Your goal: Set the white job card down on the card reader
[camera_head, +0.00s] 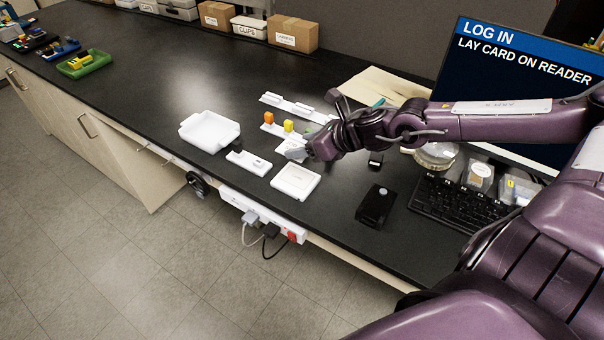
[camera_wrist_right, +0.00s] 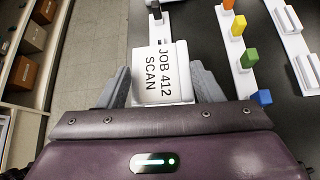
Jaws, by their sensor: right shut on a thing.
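The white job card (camera_wrist_right: 161,68), printed "JOB 412 SCAN", is between the fingers of my right gripper (camera_wrist_right: 160,88) in the right wrist view. In the head view, my right gripper (camera_head: 301,153) is shut on the card (camera_head: 291,147), which is partly hidden by the gripper. The card appears held above the bench; the exact gap to the pad cannot be told. My left gripper is not in view.
A strip with coloured blocks (camera_head: 269,119) stands behind the gripper. A white tray (camera_head: 209,131) and a white strip with a black plug (camera_head: 249,162) are to the left. A black device (camera_head: 376,206), keyboard (camera_head: 455,201) and monitor (camera_head: 520,85) are to the right.

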